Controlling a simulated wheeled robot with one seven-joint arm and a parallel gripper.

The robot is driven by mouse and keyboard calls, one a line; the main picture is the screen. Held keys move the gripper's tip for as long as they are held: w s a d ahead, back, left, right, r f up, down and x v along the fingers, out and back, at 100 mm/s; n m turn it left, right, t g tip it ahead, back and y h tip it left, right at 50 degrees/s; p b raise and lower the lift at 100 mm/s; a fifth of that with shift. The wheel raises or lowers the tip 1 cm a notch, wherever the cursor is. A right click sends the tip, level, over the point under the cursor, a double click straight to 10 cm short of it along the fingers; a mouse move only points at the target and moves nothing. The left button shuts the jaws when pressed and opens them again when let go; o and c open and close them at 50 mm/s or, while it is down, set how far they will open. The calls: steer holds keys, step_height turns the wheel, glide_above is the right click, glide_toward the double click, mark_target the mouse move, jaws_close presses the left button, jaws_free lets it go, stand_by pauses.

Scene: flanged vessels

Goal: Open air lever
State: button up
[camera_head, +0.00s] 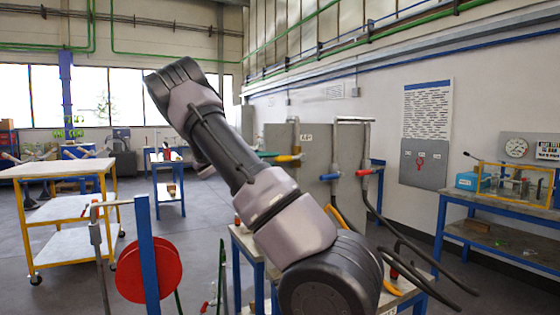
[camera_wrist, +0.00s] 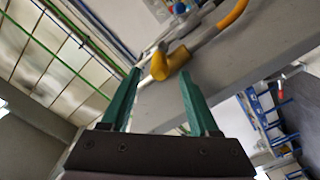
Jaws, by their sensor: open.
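A grey panel (camera_head: 335,190) carries pipes with a yellow lever (camera_head: 290,157), a blue lever (camera_head: 330,177) and a red lever (camera_head: 364,172). A small, partly legible label, seemingly "AIR", sits near the yellow lever. My gripper's green fingers (camera_head: 266,154) show just left of the yellow lever, with the rest hidden behind my arm. In the wrist view my gripper (camera_wrist: 159,72) is open, and a yellow handle (camera_wrist: 170,63) lies ahead, around the gap between the fingertips. I cannot tell whether they touch it.
A blue-framed bench (camera_head: 500,210) with a gauge board stands at the right by the wall. A yellow-framed cart (camera_head: 60,170) stands at the left. A red reel (camera_head: 150,268) on a blue post is at the front left. Dark hoses hang below the panel.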

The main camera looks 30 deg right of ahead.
mark_target(291, 158)
steer(key=d, duration=0.5)
steer(key=shift+s+d, duration=0.2)
steer(key=shift+d, duration=0.1)
jaws_close()
stand_by(1.1)
